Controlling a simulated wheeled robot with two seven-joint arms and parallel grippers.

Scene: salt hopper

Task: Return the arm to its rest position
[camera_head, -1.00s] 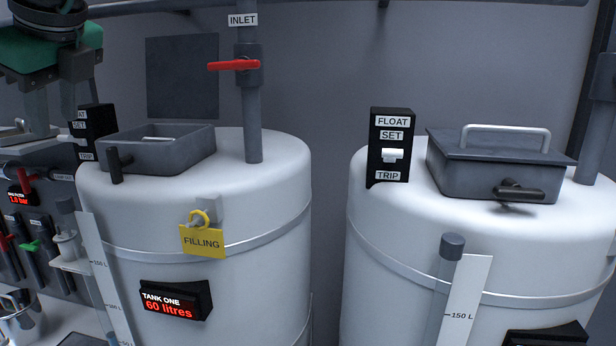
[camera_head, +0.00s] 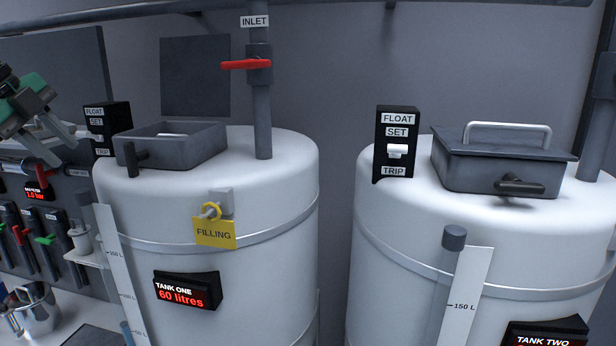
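My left gripper (camera_head: 62,150) is at the far left edge, green and grey, tilted, with its two fingers spread and nothing between them. It hangs in the air left of the tank one float box (camera_head: 106,128), apart from it as far as I can tell. Part of its arm is cut off by the picture edge. My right gripper is not in view.
White tank one (camera_head: 270,190) has an open-topped hatch (camera_head: 190,158), a red inlet lever (camera_head: 245,64), a yellow FILLING tag (camera_head: 214,234) and a "60 litres" display (camera_head: 187,291). Tank two (camera_head: 400,240) has a lidded hatch (camera_head: 500,165). A metal pot (camera_head: 38,312) stands lower left.

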